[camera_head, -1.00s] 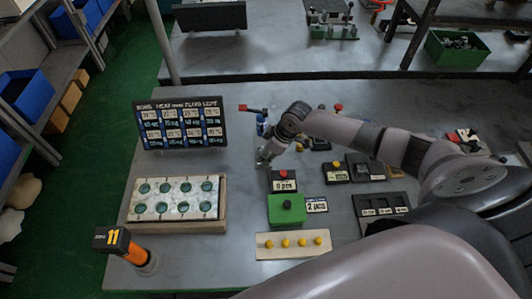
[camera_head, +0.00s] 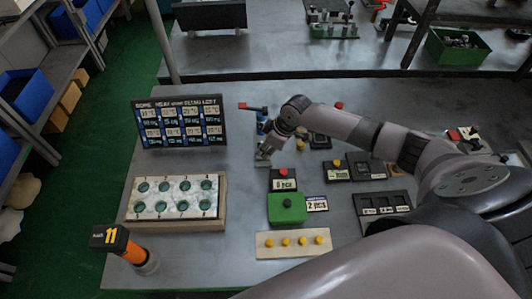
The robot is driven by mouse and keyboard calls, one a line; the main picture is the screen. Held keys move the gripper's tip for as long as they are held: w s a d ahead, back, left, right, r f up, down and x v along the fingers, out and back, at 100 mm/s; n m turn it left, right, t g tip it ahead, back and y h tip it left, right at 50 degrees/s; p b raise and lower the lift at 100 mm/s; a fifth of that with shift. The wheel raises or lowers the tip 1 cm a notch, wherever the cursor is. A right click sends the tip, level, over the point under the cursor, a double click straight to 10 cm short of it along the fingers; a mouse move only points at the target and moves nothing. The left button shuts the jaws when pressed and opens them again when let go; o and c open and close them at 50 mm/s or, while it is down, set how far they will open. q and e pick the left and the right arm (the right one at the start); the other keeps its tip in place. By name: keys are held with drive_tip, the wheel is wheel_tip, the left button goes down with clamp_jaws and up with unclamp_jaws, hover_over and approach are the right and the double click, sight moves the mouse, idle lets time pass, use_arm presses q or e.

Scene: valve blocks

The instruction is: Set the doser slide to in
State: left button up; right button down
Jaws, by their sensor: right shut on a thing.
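My right gripper (camera_head: 266,150) points down near the middle of the table, to the right of the dark sign board. It is shut on a small grey piece low on the table, which seems to be the doser slide (camera_head: 262,163). The fingers hide most of it, so its in or out position cannot be read. A blue post with a red handle (camera_head: 252,107) stands just behind the gripper. My left gripper is not in view.
The dark sign board (camera_head: 181,122) and a tray with several green round wells (camera_head: 140,208) are at the left. A red-button block (camera_head: 283,179), a green block with a black knob (camera_head: 287,208) and a strip of yellow knobs (camera_head: 293,244) stand in front of the gripper.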

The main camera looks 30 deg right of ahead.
drive_tip(key=w, duration=0.1)
drive_tip(key=w+d+b, duration=0.1)
drive_tip(key=w, duration=0.1)
drive_tip(key=shift+w+d+f+b, duration=0.2)
drive_tip(key=shift+d+b, duration=0.05)
drive_tip(key=shift+b, duration=0.05)
drive_tip(key=shift+w+d+r, duration=0.1)
drive_tip(key=shift+w+d, duration=0.1)
drive_tip(key=shift+r, duration=0.25)
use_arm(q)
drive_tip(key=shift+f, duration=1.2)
use_arm(e)
drive_tip(key=c, duration=1.8)
unclamp_jaws()
drive_tip(key=shift+w+f, duration=0.1)
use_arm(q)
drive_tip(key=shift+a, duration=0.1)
use_arm(e)
drive_tip(key=v, duration=1.2)
